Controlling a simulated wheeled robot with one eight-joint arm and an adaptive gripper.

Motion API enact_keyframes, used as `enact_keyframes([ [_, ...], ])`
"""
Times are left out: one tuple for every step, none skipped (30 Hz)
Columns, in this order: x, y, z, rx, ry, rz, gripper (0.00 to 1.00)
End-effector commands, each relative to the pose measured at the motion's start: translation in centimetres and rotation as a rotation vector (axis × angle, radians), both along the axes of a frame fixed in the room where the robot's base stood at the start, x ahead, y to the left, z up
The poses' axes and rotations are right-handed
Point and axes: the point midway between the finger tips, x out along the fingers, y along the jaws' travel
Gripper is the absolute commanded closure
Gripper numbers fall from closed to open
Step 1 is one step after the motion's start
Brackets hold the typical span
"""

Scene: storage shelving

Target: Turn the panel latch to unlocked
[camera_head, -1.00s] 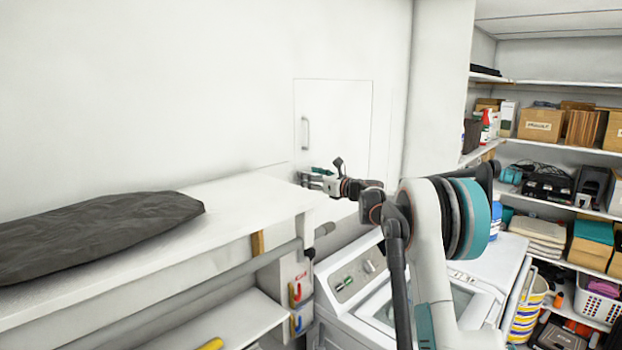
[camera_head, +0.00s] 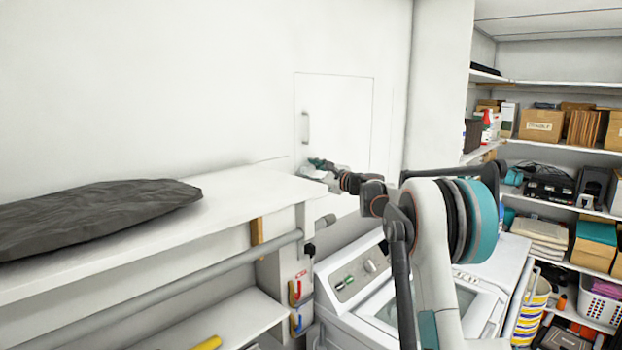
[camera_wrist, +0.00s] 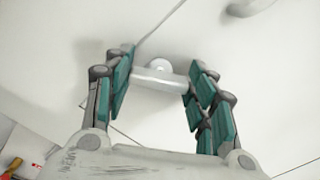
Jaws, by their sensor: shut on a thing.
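The panel (camera_head: 345,115) is a white door set flush in the wall, with a vertical bar handle (camera_head: 305,127) on its left side. In the wrist view the latch (camera_wrist: 158,78) is a light grey bar with a round pivot, lying slightly tilted across the space between the fingers. My gripper (camera_wrist: 160,84) is shut on the latch, with a teal-padded finger at each end of it. In the head view my gripper (camera_head: 316,166) is at the panel's lower left, and the latch is hidden behind it.
A white shelf (camera_head: 245,190) with a dark cloth bundle (camera_head: 95,218) runs along the wall at left, just below my gripper. A white washing machine (camera_head: 350,280) stands below my arm. Shelves with boxes (camera_head: 540,125) fill the right side.

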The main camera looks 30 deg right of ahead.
Motion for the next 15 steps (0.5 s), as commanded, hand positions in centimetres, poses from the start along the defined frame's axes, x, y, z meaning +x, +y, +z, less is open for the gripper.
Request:
enact_keyframes([
  [-0.01, 0.02, -0.18, -0.041, -0.015, 0.000, 0.72],
  [-0.02, 0.04, -0.19, -0.068, -0.025, 0.000, 0.72],
  [-0.02, 0.06, -0.20, -0.103, -0.038, 0.000, 0.72],
  [-0.02, 0.07, -0.20, -0.130, -0.047, 0.000, 0.72],
  [-0.04, 0.08, -0.21, -0.157, -0.057, 0.000, 0.72],
  [-0.04, 0.09, -0.22, -0.193, -0.070, 0.000, 0.72],
  [-0.05, 0.10, -0.23, -0.219, -0.079, 0.000, 0.72],
  [-0.05, 0.11, -0.23, -0.246, -0.089, 0.000, 0.72],
  [-0.05, 0.12, -0.23, -0.282, -0.102, 0.000, 0.72],
  [-0.06, 0.13, -0.24, -0.308, -0.112, 0.000, 0.72],
  [-0.05, 0.14, -0.24, -0.336, -0.122, 0.000, 0.72],
  [-0.05, 0.15, -0.25, -0.371, -0.135, 0.000, 0.72],
  [-0.06, 0.16, -0.26, -0.398, -0.144, 0.000, 0.72],
  [-0.06, 0.17, -0.27, -0.425, -0.154, 0.000, 0.72],
  [-0.06, 0.18, -0.29, -0.461, -0.167, 0.000, 0.72],
])
